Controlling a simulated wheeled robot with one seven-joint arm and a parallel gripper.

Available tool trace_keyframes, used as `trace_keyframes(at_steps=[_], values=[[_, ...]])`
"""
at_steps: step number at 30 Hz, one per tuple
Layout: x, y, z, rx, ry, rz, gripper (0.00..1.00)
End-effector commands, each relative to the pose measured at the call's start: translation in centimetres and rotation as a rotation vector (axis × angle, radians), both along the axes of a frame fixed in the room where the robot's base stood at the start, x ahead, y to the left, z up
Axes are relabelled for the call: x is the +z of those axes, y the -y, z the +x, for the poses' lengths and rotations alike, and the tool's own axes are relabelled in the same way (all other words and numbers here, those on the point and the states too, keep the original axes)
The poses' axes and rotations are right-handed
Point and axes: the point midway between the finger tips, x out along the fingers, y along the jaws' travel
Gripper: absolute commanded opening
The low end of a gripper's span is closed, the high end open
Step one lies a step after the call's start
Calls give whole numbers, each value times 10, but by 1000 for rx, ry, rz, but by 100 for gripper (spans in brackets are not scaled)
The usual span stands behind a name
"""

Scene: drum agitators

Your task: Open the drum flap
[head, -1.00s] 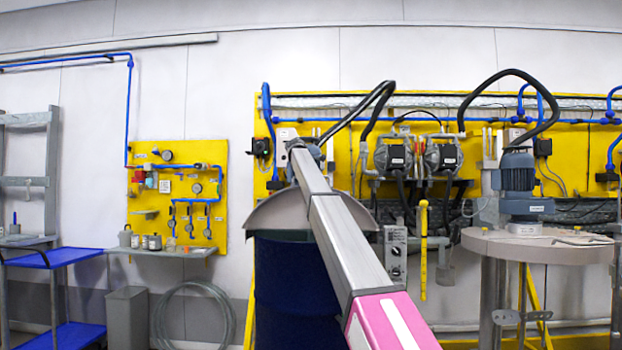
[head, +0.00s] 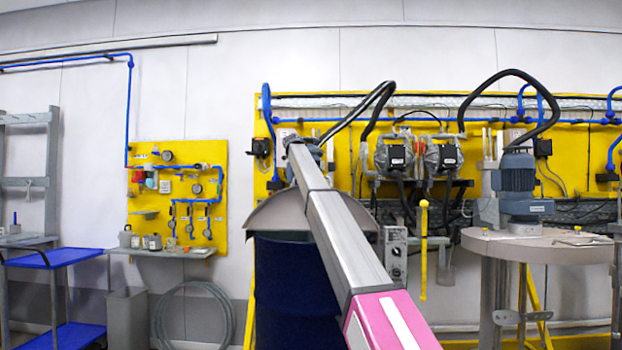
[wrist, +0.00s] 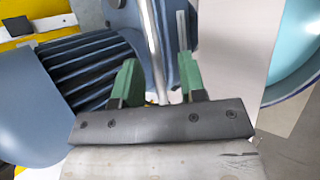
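A dark blue drum (head: 295,290) stands ahead of me in the head view, with a grey half-round lid part (head: 272,212) at its top. My arm crosses in front of the lid and hides part of it and my gripper. In the wrist view my gripper (wrist: 158,82) has two green fingers standing apart. A thin metal rod (wrist: 152,45) shows between them; whether they touch it I cannot tell. A pale flat panel (wrist: 232,50), perhaps the flap, lies right of the fingers. A light blue curved surface with a rim (wrist: 297,50) shows beyond it.
A blue finned motor (wrist: 90,70) is close to the left of my fingers. A yellow panel with pumps (head: 395,155) and hoses stands behind the drum. A round table with a motor (head: 517,185) is at right, a blue cart (head: 55,258) at left.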

Motion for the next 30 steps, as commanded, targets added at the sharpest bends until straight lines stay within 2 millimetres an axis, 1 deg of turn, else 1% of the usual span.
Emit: trace_keyframes(at_steps=[1, 9, 12, 16, 30], values=[[7, -4, -5, 1, 2, 0, 38], [44, -24, -33, 0, 1, 0, 38], [53, -30, -40, -1, 0, -1, 38], [59, -33, -45, -1, 0, -1, 38], [59, -33, -45, -1, 0, -1, 38]])
